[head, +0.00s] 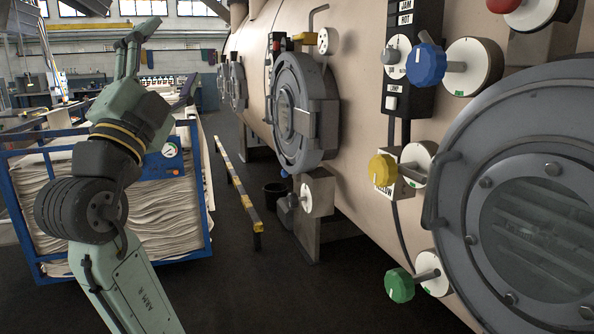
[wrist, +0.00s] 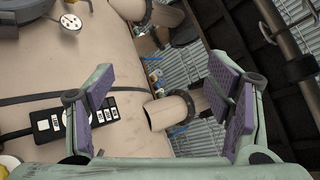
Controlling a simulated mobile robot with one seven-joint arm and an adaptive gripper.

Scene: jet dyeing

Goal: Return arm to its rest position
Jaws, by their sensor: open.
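My gripper (head: 135,40) is raised at the upper left of the head view, on my green arm, with its fingers pointing up. It is open and empty. In the wrist view its two purple-padded fingers (wrist: 165,95) stand wide apart with nothing between the pads. Beyond them show the beige vessel (wrist: 60,60) and a short beige pipe stub (wrist: 168,110). My arm stands in front of a blue-framed cart (head: 205,215) loaded with folded pale cloth and hides part of it.
The long beige dyeing machine (head: 350,150) fills the right side, with round grey doors (head: 303,110), blue (head: 425,64), yellow (head: 382,170) and green (head: 399,285) knobs. A low yellow-black rail (head: 238,185) runs beside it. The dark floor between cart and machine is mostly clear.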

